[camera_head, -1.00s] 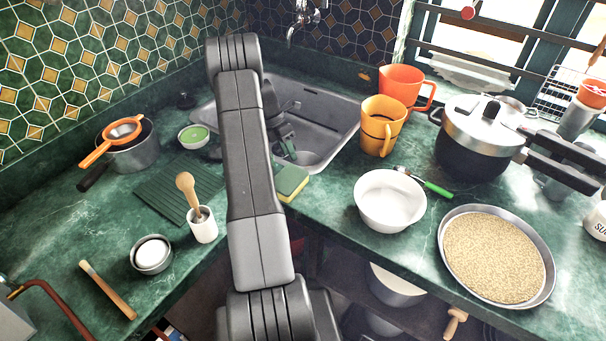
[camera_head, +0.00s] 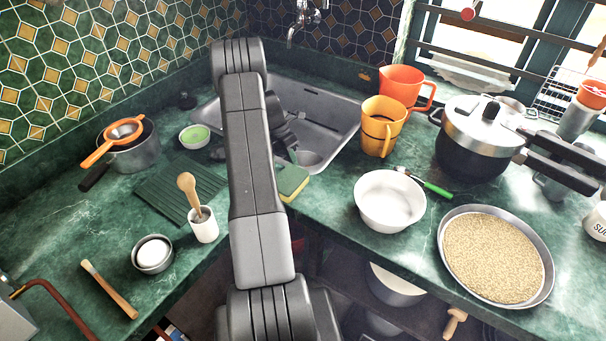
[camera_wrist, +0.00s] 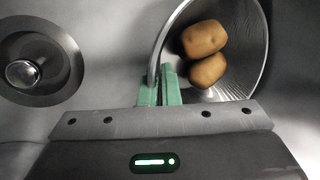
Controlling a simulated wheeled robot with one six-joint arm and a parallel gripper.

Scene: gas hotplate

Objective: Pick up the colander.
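The colander (camera_wrist: 250,62) is a grey metal bowl in the right half of the wrist view, cut off by the top edge. Two brown potatoes (camera_wrist: 205,55) lie in it. The green fingers of my gripper (camera_wrist: 160,88) stand close together with the colander's near-left rim between them, and they look shut on it. Whether the colander rests on the sink floor or is raised, I cannot tell. In the head view my gripper is over the sink (camera_head: 330,118), mostly behind my arm, and the colander is hidden there.
The sink drain (camera_wrist: 38,70) is left of the colander. A green and yellow sponge (camera_head: 292,181) lies at the sink's front edge. Orange (camera_head: 400,85) and yellow (camera_head: 380,128) jugs stand right of the sink, near a white bowl (camera_head: 390,202).

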